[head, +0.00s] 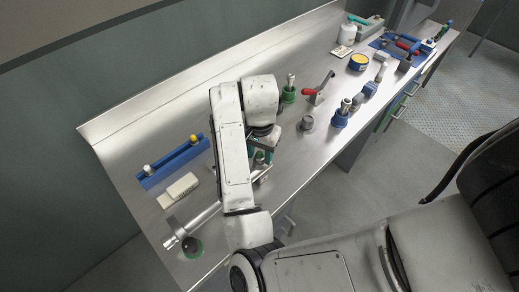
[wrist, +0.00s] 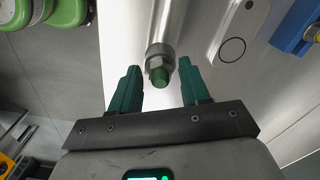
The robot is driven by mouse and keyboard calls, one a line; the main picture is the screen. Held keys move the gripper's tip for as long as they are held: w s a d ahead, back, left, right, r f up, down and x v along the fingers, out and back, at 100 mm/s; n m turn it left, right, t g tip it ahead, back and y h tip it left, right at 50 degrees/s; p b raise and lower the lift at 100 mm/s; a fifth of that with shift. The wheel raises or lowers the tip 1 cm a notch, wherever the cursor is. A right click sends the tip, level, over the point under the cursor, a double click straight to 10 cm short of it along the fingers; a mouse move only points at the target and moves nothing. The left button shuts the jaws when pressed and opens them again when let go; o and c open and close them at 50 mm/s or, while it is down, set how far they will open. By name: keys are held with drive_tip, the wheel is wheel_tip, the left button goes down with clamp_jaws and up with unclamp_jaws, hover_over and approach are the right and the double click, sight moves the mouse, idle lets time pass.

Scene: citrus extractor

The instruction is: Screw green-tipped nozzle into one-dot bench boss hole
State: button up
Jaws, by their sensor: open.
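In the wrist view, a green-tipped metal piece with a hex collar (wrist: 160,70) shows at the end of a long steel rod. Its tip points toward my gripper (wrist: 159,67). The two dark green fingers stand open on either side, with visible gaps; I cannot tell its exact depth between them. In the head view my gripper (head: 260,158) is low over the front of the bench, partly hidden by my arm. The steel rod (head: 205,216) shows there at lower left.
A blue rack (head: 165,172) holds white- and yellow-tipped pieces at the bench's left. A white block (head: 178,190) lies beside it. A green holder (head: 288,97), a red-handled clamp (head: 318,88), a grey knob-like piece (head: 307,124) and a blue holder (head: 340,120) stand to the right.

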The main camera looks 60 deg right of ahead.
drive_tip(key=c, duration=0.6)
drive_tip(key=shift+m+b, duration=0.45)
drive_tip(key=shift+m, duration=0.35)
drive_tip(key=shift+f, duration=0.1)
drive_tip(key=shift+w+m+b, duration=0.1)
drive_tip(key=shift+m+b, duration=0.25)
drive_tip(key=shift+m, duration=0.55)
drive_tip(key=shift+f+m+b, duration=0.1)
drive_tip(key=shift+m+b, duration=0.45)
drive_tip(key=shift+m, duration=0.05)
